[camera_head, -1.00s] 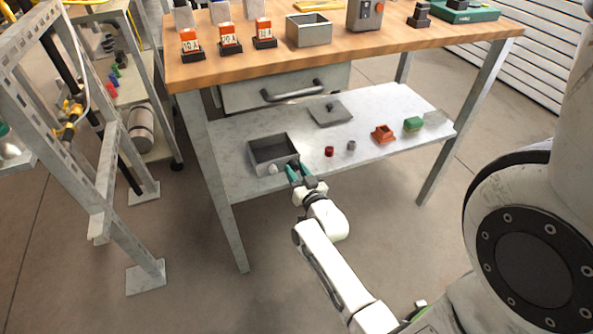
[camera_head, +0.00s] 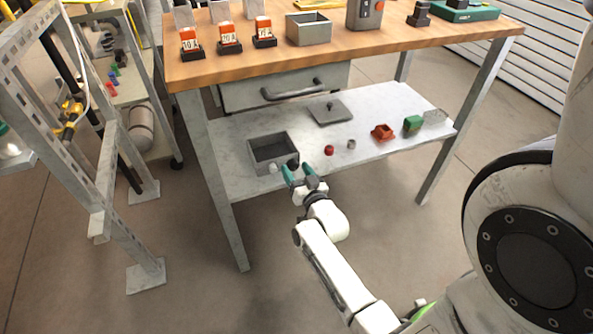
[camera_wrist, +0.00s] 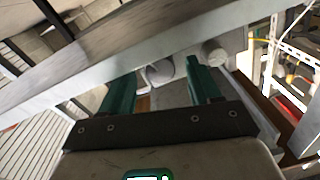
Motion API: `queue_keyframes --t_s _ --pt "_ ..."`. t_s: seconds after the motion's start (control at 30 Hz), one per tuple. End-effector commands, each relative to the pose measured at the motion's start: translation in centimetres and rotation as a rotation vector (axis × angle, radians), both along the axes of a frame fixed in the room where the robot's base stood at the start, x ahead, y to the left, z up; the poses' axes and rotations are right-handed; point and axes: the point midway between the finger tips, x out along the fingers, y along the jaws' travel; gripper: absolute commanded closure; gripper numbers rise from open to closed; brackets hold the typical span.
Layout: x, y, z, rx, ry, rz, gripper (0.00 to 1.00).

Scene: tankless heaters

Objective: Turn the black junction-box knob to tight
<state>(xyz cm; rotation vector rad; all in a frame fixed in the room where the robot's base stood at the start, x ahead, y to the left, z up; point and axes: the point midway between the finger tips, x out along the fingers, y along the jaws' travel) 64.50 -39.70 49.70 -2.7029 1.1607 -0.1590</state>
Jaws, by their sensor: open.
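The grey open-topped junction box (camera_head: 272,147) sits on the lower shelf at its front left. A dark round knob (camera_head: 293,163) shows on its front right, and a pale knob (camera_head: 273,168) sits to the left of it. My gripper (camera_head: 299,173) is open just in front of the dark knob, with its green fingers pointing at the box. In the wrist view a round, greyish knob (camera_wrist: 160,73) shows between the fingertips, and a white knob (camera_wrist: 214,53) lies outside the right finger. I cannot tell whether the fingers touch the knob.
The lower shelf (camera_head: 230,185) also holds a grey lid (camera_head: 329,112), a red button (camera_head: 329,150), a small grey part (camera_head: 351,144), an orange part (camera_head: 382,132) and a green part (camera_head: 413,123). The wooden worktop (camera_head: 350,58) and drawer are above. A metal rack (camera_head: 105,180) stands left.

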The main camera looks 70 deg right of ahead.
Motion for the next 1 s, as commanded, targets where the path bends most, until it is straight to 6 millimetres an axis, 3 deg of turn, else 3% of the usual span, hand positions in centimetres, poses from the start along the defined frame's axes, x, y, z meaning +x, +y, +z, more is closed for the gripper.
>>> queue_keyframes --t_s 0.53,1.0 --pt "-6.3 6.7 -0.2 0.001 0.003 0.001 0.38" --pt "-7.2 7.6 -0.3 0.001 0.001 0.0 0.38"
